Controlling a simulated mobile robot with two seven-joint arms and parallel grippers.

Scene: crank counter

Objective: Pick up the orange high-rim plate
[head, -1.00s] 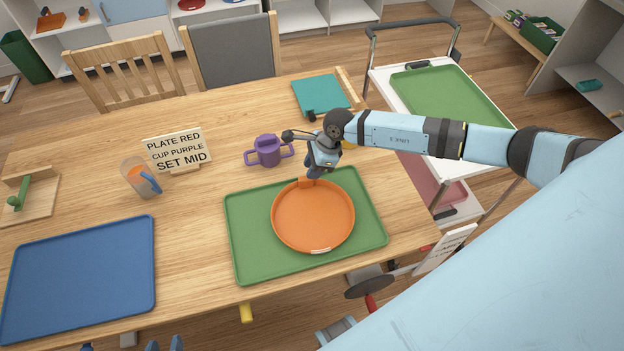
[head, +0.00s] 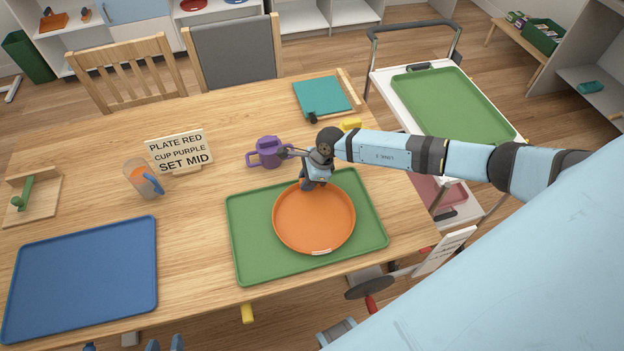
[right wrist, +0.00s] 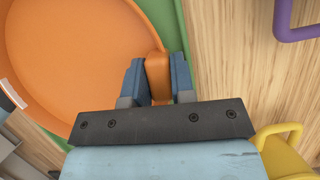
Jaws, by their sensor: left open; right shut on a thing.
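The orange high-rim plate (head: 314,218) rests on, or just above, the green tray (head: 250,262) at the right of the table; I cannot tell which. A white strip marks its near rim. My right gripper (head: 308,185) is at the plate's far edge. In the right wrist view its two blue fingers (right wrist: 157,80) are closed on the orange tab (right wrist: 157,68) of the plate (right wrist: 75,55). My left gripper (head: 162,346) shows only as blue finger tips at the bottom edge, open and apart from everything.
A purple two-handled cup (head: 266,153) stands just left of my right gripper. A yellow object (head: 351,125) lies behind my right arm. A blue tray (head: 82,277), a clear cup (head: 143,179) and a sign (head: 181,152) are at the left. Bare table lies between the trays.

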